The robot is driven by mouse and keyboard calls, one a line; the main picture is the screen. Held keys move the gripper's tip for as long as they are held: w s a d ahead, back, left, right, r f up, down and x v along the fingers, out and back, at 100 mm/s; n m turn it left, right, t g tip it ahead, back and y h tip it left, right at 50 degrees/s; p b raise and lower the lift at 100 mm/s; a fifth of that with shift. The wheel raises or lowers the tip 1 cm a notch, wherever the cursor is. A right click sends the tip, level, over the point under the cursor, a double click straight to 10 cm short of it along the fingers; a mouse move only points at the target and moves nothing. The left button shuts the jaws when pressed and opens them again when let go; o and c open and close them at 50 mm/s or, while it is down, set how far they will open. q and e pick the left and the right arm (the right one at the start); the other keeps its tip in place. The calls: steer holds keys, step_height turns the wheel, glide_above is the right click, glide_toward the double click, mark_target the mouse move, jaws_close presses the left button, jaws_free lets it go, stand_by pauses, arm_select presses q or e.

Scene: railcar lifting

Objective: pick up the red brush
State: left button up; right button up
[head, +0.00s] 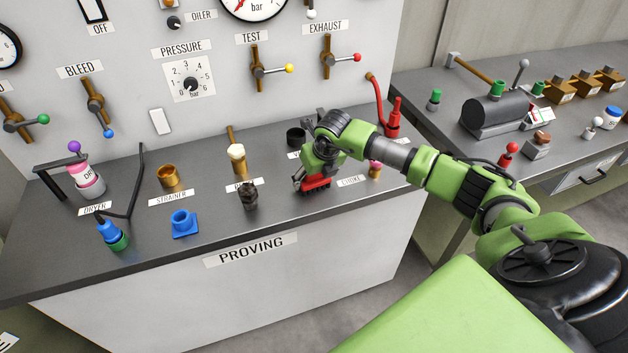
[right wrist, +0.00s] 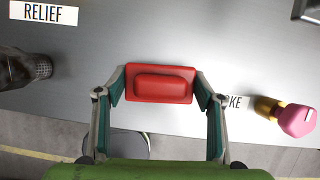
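The red brush (right wrist: 160,84) lies on the grey bench top between the two fingers of my right gripper (right wrist: 160,88) in the right wrist view. One fingertip stands at each short end, very close to it; I cannot tell whether they touch. The fingers are spread wide. In the head view the brush (head: 316,184) shows low under my right gripper (head: 316,178), which partly hides it. My left gripper is not in view.
A dark knurled piece (head: 250,195) stands left of my right gripper. A pink-topped brass piece (head: 375,170) and a red valve (head: 393,118) are to its right. A gauge panel rises behind. The bench's front edge is close.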

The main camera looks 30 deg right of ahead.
steer(key=shift+c, duration=1.1)
steer(key=shift+r, duration=0.1)
steer(key=shift+w+r+b, duration=0.1)
steer(key=shift+r+b, duration=0.2)
steer(key=shift+r, duration=0.35)
steer(key=s+a+r+b, duration=0.6)
steer(key=s+a+r, duration=0.4)
steer(key=r, duration=0.1)
steer(key=shift+r, duration=0.25)
